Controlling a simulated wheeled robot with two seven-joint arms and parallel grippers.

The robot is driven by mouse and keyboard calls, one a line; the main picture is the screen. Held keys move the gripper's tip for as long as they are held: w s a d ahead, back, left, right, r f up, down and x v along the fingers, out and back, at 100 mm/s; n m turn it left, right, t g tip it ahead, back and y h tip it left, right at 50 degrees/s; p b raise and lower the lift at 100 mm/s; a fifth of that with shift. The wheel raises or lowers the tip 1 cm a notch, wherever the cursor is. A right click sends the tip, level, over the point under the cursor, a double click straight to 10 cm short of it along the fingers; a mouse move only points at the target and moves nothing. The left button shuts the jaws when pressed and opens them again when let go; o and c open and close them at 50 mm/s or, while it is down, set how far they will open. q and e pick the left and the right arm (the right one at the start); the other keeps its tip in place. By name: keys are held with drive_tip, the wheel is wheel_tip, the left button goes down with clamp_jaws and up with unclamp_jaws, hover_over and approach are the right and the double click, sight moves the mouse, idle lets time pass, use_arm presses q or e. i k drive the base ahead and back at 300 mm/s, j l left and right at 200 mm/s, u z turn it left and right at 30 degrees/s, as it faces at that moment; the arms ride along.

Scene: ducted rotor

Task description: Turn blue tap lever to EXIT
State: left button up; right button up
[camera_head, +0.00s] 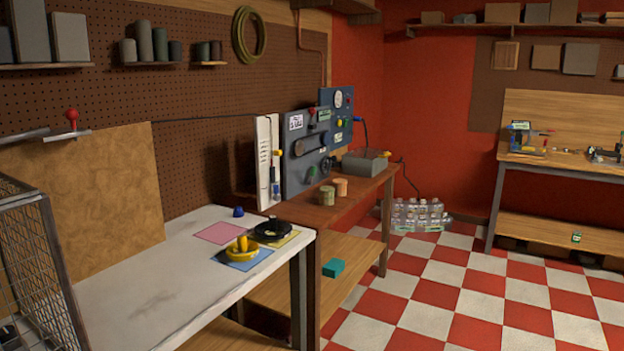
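I cannot pick out a blue tap lever for certain, and no EXIT marking is legible. A dark blue-grey panel (328,108) with a white round gauge (338,99), small coloured fittings and white labels stands at the far end of the wooden bench. A small blue part (359,121) sticks out at its right side, too small to identify. In front of it a grey panel (293,178) carries a red-topped part (312,113), a dark round part and a green part. Neither of my grippers is in view.
The wooden bench (312,210) holds a grey box (364,165) and two small tins. The white table (150,285) in front holds a yellow dish (242,251), a black round part (272,230) and coloured squares. A wire cage stands left. The checkered floor (470,290) is clear at right.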

sight(276, 187)
drive_tip(key=i+l, duration=0.25)
drive_tip(key=i, duration=0.3)
drive_tip(key=i+l+z, duration=0.1)
drive_tip(key=i+l, duration=0.15)
drive_tip(key=i, duration=0.3)
drive_tip(key=i+l+z, duration=0.1)
drive_tip(key=i, duration=0.45)
drive_tip(key=i+l, duration=0.2)
drive_tip(key=i, duration=0.4)
